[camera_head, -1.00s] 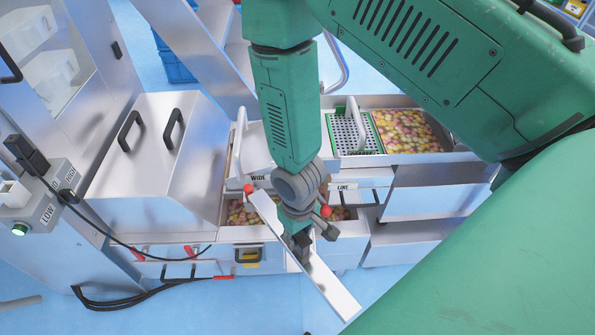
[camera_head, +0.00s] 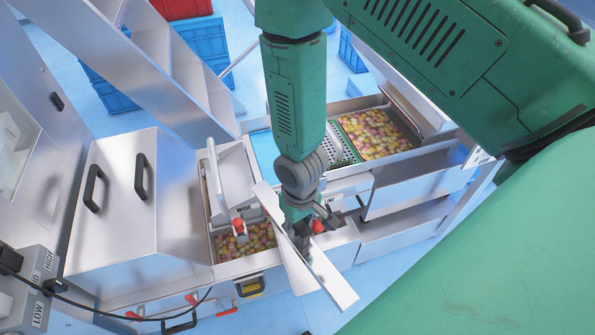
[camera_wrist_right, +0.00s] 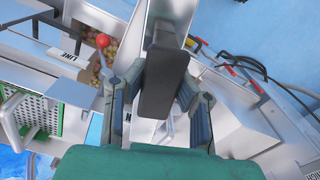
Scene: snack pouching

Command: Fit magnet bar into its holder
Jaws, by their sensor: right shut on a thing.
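My right gripper (camera_head: 300,232) is shut on the magnet bar (camera_head: 328,278), a long flat silver bar. The bar is tilted and lies across the front of the snack bin. In the right wrist view, a dark block-shaped grip (camera_wrist_right: 163,80) sits between the fingers, and the silver bar (camera_wrist_right: 168,10) runs on beyond it. In the head view the gripper and forearm hide the bar's middle. A red knob (camera_head: 239,226) beside the WIDE label and a second red knob (camera_head: 318,226) flank the gripper. I cannot tell which part is the holder. My left gripper is out of view.
A lidded steel box (camera_head: 130,220) with black handles stands left of the bin. Multicoloured snacks (camera_head: 250,238) fill the bin. A second snack tray (camera_head: 378,135) lies behind right, beside a green-framed grate (camera_head: 340,148). Red-handled latches (camera_head: 225,311) line the front. Blue crates stand behind.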

